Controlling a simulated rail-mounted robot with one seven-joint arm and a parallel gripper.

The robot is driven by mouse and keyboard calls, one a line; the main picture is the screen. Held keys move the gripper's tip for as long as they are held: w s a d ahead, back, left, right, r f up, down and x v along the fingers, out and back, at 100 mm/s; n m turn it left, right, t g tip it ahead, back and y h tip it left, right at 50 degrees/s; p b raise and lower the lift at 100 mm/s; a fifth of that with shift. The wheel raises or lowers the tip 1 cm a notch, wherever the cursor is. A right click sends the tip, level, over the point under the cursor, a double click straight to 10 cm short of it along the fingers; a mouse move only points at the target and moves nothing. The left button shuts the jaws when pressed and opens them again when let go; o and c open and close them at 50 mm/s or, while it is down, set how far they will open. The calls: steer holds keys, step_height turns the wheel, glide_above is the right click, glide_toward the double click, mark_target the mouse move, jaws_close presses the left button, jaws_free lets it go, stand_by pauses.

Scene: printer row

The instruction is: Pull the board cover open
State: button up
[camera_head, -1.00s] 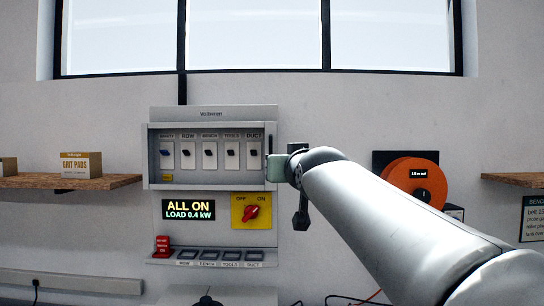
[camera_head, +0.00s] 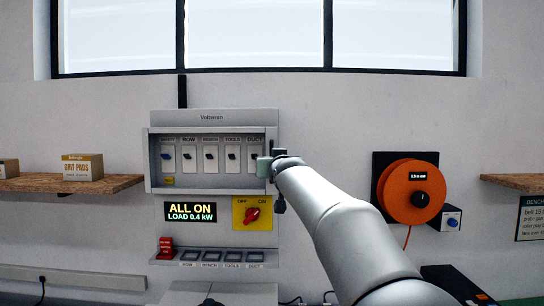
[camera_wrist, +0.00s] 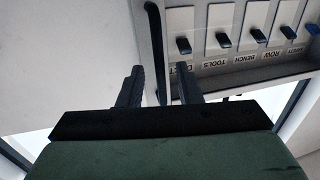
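The board (camera_head: 212,116) hangs on the wall in the head view. Its cover (camera_head: 150,186) is a pale frame over the row of breaker switches, and it looks closed. A dark upright handle bar (camera_head: 275,144) shows at the cover's right edge; it also shows in the wrist view (camera_wrist: 155,35). My gripper (camera_head: 266,166) is at that right edge, its fingers mostly hidden in the head view. In the wrist view my gripper's two dark fingers (camera_wrist: 159,88) stand apart, one on each side of the bar's end, with gaps visible. Contact is unclear.
Below the cover are a lit display (camera_head: 191,211) and a red rotary switch (camera_head: 252,214) on yellow. An orange reel (camera_head: 411,192) is on the wall to the right of my arm. A shelf (camera_head: 40,183) with a box is at left.

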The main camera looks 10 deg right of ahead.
steer(key=shift+w, duration=0.45)
steer(key=shift+c, duration=0.3)
jaws_close()
steer(key=shift+s, duration=0.1)
